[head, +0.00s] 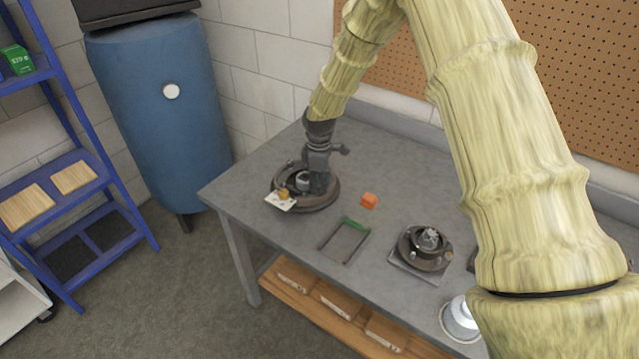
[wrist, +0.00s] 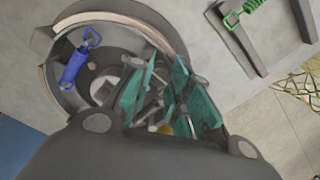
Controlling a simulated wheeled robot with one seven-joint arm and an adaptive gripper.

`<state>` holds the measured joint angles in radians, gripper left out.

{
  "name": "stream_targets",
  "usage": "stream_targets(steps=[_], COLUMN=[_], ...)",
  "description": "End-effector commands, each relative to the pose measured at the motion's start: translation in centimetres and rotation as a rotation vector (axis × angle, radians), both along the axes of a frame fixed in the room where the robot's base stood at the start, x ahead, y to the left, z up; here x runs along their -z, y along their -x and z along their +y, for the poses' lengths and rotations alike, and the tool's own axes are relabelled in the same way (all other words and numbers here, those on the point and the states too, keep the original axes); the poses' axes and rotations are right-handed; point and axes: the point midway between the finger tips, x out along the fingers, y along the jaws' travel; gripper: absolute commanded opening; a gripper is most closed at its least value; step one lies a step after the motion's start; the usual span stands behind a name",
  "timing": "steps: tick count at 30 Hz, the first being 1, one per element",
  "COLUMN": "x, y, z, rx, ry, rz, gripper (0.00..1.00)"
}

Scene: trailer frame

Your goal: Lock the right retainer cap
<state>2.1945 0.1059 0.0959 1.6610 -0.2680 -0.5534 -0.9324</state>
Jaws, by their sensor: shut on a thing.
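A round dark grey housing (head: 322,203) stands at the left end of the bench; its curved rim (wrist: 150,20) shows in the wrist view. My gripper (head: 318,184) reaches down into its right side. In the wrist view its teal fingers (wrist: 160,98) are closed around a small grey part, mostly hidden between them. I cannot tell whether that part is the right retainer cap. A blue part with a wire loop (wrist: 75,66) sits inside the housing, apart from the fingers. A yellow-orange knob (head: 284,192) shows at the housing's front left.
A white card (head: 281,204) lies at the housing's front. A blue tank (head: 160,110) stands behind left.

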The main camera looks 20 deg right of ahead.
Motion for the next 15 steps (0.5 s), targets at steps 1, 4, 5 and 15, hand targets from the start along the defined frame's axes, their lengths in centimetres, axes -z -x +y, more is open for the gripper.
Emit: stream_targets(steps=[1,4,5,15], x=[-0.17,-0.17,-0.16,-0.14], y=[-0.18,-0.17,-0.16,-0.08], z=[0.01,0.01,0.01,0.0], rx=[0.0,0.0,-0.001,-0.001], ry=[0.0,0.0,-0.001,0.0], rz=[-0.004,-0.004,-0.004,-0.002], gripper=[0.0,0.34,0.39,0.43])
